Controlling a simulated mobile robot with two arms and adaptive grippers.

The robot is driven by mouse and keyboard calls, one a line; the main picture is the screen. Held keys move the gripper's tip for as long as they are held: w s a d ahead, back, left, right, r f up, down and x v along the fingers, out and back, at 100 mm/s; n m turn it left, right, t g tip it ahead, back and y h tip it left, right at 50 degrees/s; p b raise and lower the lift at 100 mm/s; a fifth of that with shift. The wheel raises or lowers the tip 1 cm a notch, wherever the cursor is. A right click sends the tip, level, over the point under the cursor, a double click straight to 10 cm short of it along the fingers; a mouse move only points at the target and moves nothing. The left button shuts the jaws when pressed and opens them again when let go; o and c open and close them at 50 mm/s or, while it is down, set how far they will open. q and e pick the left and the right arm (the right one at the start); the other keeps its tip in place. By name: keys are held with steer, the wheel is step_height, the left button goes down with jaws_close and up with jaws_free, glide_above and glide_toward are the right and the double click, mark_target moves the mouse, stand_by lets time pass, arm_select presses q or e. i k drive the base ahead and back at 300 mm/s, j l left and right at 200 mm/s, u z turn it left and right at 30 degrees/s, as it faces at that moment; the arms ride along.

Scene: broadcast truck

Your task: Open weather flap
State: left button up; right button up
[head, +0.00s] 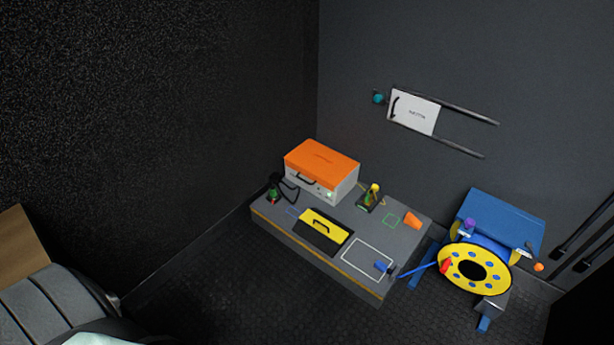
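No thing carries a label I can read as weather flap. A white panel (414,112) with a black handle and small unreadable lettering sits on the wall at the left end of two dark parallel rails (462,113). A yellow flap (324,226) with a black handle lies on the top of the low grey bench (347,219), beside a black area. A box with an orange lid (322,163) stands at the back of the bench, its lid down. Neither of my grippers is in view.
A teal knob (379,98) is left of the white panel. An orange cup (412,219), a yellow-and-green item (371,197) and a blue-ended item (384,267) are on the bench. A yellow reel (472,268) with a blue stand is at right. Floor shows in front of the bench.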

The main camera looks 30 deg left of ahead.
mark_target(327, 167)
steer(key=i+j+z, duration=0.1)
steer(key=i+j, duration=0.75)
steer(key=j, duration=0.1)
